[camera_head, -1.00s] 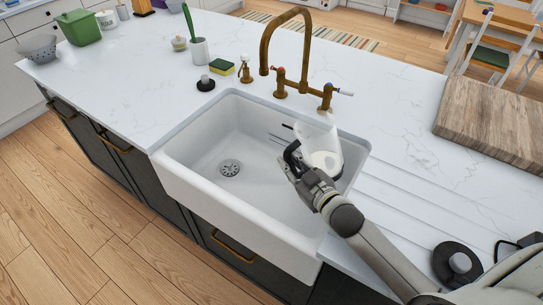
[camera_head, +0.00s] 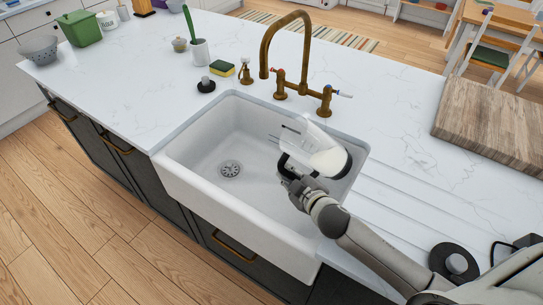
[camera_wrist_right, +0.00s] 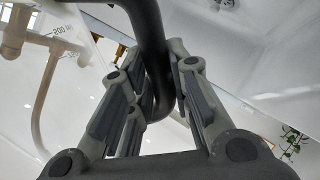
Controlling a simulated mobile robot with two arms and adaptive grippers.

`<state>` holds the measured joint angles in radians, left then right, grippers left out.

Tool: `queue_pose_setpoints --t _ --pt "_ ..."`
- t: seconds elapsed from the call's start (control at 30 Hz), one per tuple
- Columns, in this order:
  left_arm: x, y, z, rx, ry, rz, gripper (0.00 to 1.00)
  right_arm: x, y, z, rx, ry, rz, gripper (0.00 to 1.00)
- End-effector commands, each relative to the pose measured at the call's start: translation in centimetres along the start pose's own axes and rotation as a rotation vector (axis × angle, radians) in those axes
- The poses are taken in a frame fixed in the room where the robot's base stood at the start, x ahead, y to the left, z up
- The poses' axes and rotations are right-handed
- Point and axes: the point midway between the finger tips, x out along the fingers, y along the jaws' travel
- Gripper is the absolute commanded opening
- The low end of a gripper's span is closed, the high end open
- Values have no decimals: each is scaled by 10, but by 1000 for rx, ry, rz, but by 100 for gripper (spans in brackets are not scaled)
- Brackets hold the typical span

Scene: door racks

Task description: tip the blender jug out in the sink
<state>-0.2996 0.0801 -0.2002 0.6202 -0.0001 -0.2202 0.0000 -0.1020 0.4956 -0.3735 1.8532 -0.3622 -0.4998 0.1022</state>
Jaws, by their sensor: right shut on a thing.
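The blender jug (camera_head: 318,148) is clear, with a dark base and a black handle, and holds something white. It is tilted well over above the right part of the sink (camera_head: 205,205), with its dark base to the right and its mouth toward the upper left. The white contents still show inside, near the base. My right gripper (camera_head: 286,173) is shut on the jug's handle. The wrist view shows the black handle (camera_wrist_right: 150,35) between the fingers (camera_wrist_right: 158,80), with the clear jug wall and its markings at left. My left gripper is not in view.
A brass tap (camera_head: 283,45) arches behind the sink, close to the jug. A yellow-green sponge (camera_head: 222,68), a soap pump (camera_head: 246,72) and a dark stopper (camera_head: 206,85) stand behind the sink. A wooden board (camera_head: 495,125) and the blender base (camera_head: 455,263) are at right.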

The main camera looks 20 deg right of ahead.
Motion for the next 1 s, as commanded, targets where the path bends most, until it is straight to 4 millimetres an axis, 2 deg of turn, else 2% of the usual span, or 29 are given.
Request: queue_pose_setpoints --t 0.03,0.17,1.0 --pt "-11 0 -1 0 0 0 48 -3 11 -8 -20 -2 7 0" --pt "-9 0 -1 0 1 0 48 -3 9 -6 -33 -10 6 0" --pt "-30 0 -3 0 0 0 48 -10 21 -9 -132 -69 7 0"
